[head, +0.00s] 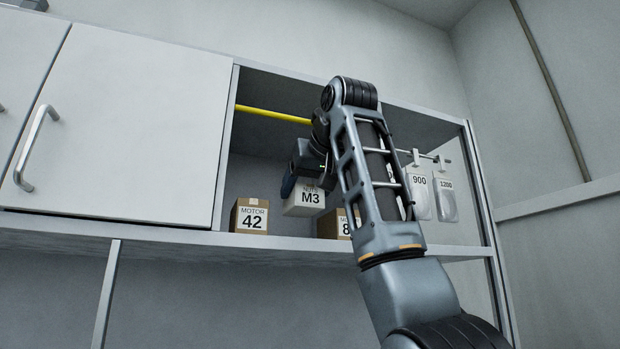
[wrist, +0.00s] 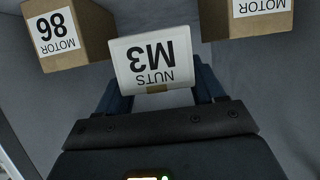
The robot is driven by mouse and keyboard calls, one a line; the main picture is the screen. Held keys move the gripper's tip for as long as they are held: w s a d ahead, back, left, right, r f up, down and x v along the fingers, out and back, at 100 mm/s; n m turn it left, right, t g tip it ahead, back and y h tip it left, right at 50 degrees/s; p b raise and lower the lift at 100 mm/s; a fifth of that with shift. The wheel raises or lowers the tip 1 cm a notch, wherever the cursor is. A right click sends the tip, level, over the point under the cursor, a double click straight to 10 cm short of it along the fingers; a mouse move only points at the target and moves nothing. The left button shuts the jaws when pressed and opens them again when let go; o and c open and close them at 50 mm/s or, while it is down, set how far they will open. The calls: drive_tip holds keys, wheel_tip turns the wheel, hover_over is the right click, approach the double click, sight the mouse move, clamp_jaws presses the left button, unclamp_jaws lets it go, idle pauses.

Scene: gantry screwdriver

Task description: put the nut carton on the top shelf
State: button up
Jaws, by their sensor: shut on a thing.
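The nut carton (head: 303,199) is a white box marked NUTS M3. It also shows in the wrist view (wrist: 151,62), where its label is upside down. My gripper (head: 298,180) is shut on it, with a dark finger on each side in the wrist view (wrist: 163,92). The carton is inside the open cabinet, between two brown motor cartons and set a little higher than they are in the head view. I cannot tell whether its underside touches anything. The shelf (head: 285,241) is the cabinet's floor board, with the motor cartons standing on it.
The motor carton marked 42 (head: 249,216) stands left of the nut carton. Another motor carton (head: 328,226), marked 86 in the wrist view (wrist: 66,32), stands to its right, partly behind my arm. A yellow bar (head: 272,114) crosses above. Bags (head: 446,200) hang at right. A closed door (head: 125,120) is at left.

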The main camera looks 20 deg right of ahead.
sight(297, 216)
drive_tip(key=shift+w+p, duration=0.35)
drive_tip(key=shift+w, duration=0.45)
drive_tip(key=shift+w+f+b, duration=0.35)
drive_tip(key=shift+f+b, duration=0.1)
drive_tip(key=shift+f, duration=0.25)
drive_tip(key=shift+w+f+b, duration=0.3)
drive_tip(key=shift+f+b, duration=0.15)
drive_tip(key=shift+f, duration=0.25)
drive_tip(key=shift+w+f+b, duration=0.35)
drive_tip(key=shift+f+b, duration=0.1)
drive_tip(key=shift+f, duration=0.25)
drive_tip(key=shift+f+b, duration=0.3)
drive_tip(key=shift+f, duration=0.4)
drive_tip(key=o, duration=1.4)
drive_tip(key=shift+f, duration=0.1)
drive_tip(key=shift+c, duration=0.2)
